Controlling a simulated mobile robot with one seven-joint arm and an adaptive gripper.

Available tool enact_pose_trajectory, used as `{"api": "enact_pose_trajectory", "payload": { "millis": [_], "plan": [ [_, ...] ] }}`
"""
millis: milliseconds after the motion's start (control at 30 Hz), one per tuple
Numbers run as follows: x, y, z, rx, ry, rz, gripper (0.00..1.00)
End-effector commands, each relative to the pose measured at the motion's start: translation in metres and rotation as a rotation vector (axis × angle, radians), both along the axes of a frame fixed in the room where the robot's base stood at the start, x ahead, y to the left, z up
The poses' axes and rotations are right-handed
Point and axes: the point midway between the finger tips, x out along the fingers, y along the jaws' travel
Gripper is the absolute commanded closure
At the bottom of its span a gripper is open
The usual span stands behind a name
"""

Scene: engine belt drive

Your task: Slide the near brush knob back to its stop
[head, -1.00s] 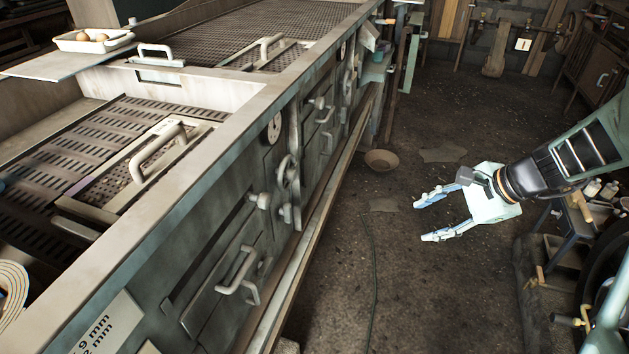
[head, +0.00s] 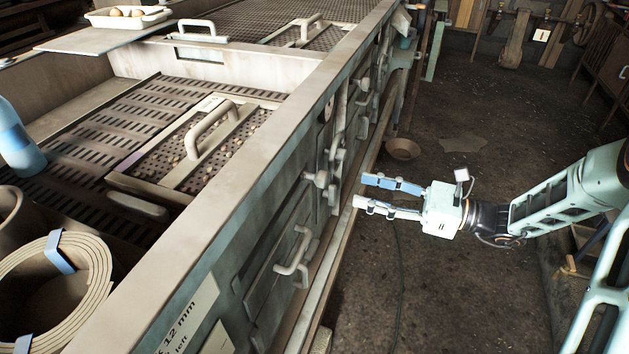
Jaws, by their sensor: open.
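A pale rounded knob (head: 318,179) sticks out of the machine's green side, just below the top rim. It may be the near brush knob; I cannot tell for certain. A smaller knob-like part (head: 363,83) shows farther along the same side. My gripper (head: 364,190) is open and empty, with its two fingers pointing left at the machine. In the picture its fingertips are a short way right of the pale knob and apart from it. The slot or stop of the knob is not clear from here.
The machine's long top rim (head: 240,180) and a lower side rail (head: 343,236) run away from me. A drawer handle (head: 295,250) juts out below the knob. A bowl (head: 403,148) lies on the floor behind my gripper. The floor between is mostly clear.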

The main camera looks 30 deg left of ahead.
Motion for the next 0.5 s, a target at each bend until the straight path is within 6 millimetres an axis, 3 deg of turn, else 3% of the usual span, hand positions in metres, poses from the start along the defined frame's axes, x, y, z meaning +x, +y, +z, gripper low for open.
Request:
{"api": "enact_pose_trajectory", "payload": {
  "millis": [500],
  "plan": [
    [-0.011, 0.085, 0.000, -0.001, 0.000, 0.005, 0.57]
  ]
}}
